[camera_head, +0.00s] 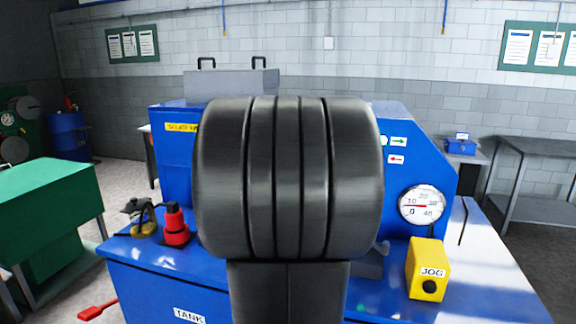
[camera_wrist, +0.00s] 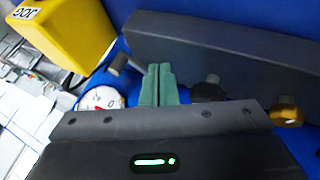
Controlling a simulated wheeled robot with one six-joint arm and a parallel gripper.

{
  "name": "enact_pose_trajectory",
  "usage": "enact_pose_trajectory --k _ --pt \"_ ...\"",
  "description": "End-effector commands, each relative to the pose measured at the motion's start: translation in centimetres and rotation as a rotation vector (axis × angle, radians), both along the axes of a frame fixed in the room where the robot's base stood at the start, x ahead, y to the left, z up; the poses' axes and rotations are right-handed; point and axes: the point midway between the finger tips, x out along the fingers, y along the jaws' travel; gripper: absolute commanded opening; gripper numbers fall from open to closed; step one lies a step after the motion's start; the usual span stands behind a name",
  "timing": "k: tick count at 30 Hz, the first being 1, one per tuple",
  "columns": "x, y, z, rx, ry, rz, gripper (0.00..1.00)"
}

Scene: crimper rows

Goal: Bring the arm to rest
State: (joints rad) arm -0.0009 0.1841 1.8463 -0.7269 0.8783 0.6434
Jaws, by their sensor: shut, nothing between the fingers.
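My gripper (camera_wrist: 159,70) shows in the wrist view as two green fingers lying side by side, shut with nothing between them. In that view a long dark grey bar (camera_wrist: 230,55) lies beyond and to the right of the fingertips. In the head view my own dark arm fills the middle and hides the gripper. Behind it stands a blue machine (camera_head: 424,146) with a blue bench top, partly covered by my arm.
A yellow JOG box (camera_head: 427,270) and a round gauge (camera_head: 422,206) are on the machine's right; both show in the wrist view. A green cabinet (camera_head: 45,190) is at left, a grey table (camera_head: 540,147) at right.

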Motion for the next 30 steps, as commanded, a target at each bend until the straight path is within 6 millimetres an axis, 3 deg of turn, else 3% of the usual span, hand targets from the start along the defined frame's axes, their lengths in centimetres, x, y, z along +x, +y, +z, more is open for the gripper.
enact_pose_trajectory --k 15,30 --pt "2.2 1.6 0.3 -0.001 0.002 -0.33 0.0" --pt "1.9 2.9 1.8 0.0 0.0 -0.335 0.0"
